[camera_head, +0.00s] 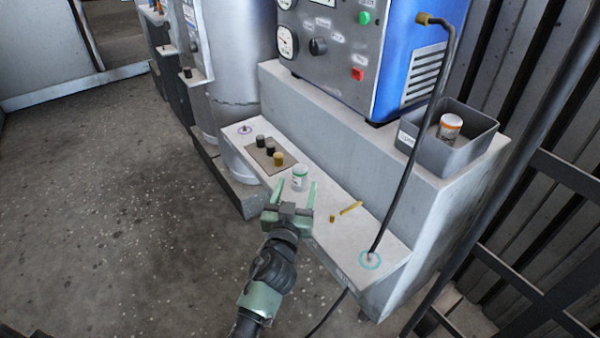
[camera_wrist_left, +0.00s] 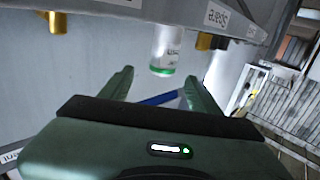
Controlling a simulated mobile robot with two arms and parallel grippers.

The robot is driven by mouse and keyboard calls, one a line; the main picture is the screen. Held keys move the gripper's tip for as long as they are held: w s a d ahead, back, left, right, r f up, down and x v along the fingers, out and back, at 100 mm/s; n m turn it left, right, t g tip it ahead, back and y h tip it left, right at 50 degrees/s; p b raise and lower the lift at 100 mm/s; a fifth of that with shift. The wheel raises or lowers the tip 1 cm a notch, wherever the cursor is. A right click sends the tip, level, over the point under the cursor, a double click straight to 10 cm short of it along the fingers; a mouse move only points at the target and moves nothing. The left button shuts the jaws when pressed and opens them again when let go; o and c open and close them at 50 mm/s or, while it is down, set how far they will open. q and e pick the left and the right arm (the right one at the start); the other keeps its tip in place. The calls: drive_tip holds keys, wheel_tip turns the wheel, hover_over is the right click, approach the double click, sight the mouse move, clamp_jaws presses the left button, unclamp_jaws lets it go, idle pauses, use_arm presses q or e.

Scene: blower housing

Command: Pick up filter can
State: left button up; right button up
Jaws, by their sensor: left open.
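A small white can with a green band (camera_head: 300,178) stands upright on the light ledge in the head view. It also shows in the left wrist view (camera_wrist_left: 166,48), upside down in that picture, its label partly readable. My left gripper (camera_head: 295,189) is open and empty, with green fingers pointing at this can. In the left wrist view the fingertips (camera_wrist_left: 160,82) are spread and the can appears just beyond the gap between them. A second white can with an orange band (camera_head: 450,126) stands in a grey bin. My right gripper is not in view.
The ledge (camera_head: 325,204) also holds a brown mat (camera_head: 262,160) with dark and gold cylinders, a small gold piece (camera_head: 332,218) and a yellow stick (camera_head: 351,208). A black hose (camera_head: 413,150) drops to the ledge's right end. The grey bin (camera_head: 467,157) stands on the higher step.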

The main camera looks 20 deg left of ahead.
sight(299, 174)
use_arm(q)
drive_tip(key=w, duration=0.4)
drive_tip(key=w+a, duration=0.1)
drive_tip(key=w, duration=0.2)
drive_tip(key=shift+a+f+b, duration=0.1)
drive_tip(key=shift+f+b, duration=0.2)
clamp_jaws()
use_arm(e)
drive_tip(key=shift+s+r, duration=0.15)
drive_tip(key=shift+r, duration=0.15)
use_arm(q)
drive_tip(key=shift+r, duration=0.2)
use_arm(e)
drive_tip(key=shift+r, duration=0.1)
